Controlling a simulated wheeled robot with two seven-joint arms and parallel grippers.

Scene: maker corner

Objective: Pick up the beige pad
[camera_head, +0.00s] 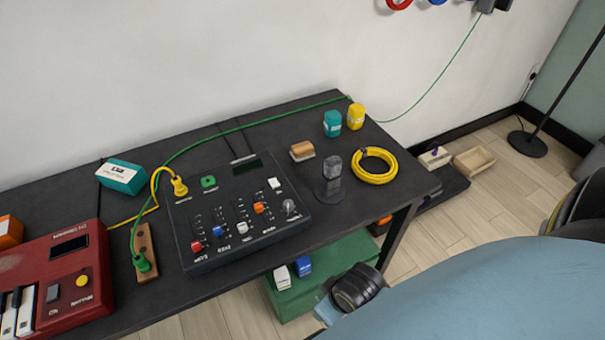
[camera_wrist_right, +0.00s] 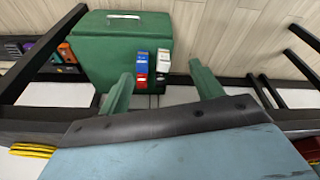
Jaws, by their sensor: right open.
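A small tan block with a paler lower side (camera_head: 302,151), the closest match to the beige pad, lies on the dark table (camera_head: 285,118) behind the dark grey cylinder, in the head view. Nothing touches its top. It is not seen in the right wrist view. My right gripper (camera_wrist_right: 161,70) shows in the right wrist view as two green fingers, spread apart with nothing held between them. The green case lies beyond the fingers. In the head view I cannot make out the right fingers. My left gripper is in neither view.
A mixer box (camera_head: 235,210), a yellow cable coil (camera_head: 374,178), teal (camera_head: 332,124) and yellow (camera_head: 355,116) containers and a dark cylinder (camera_head: 331,180) stand around the block. A green case (camera_head: 335,262) is under the table. A green cable crosses the tabletop.

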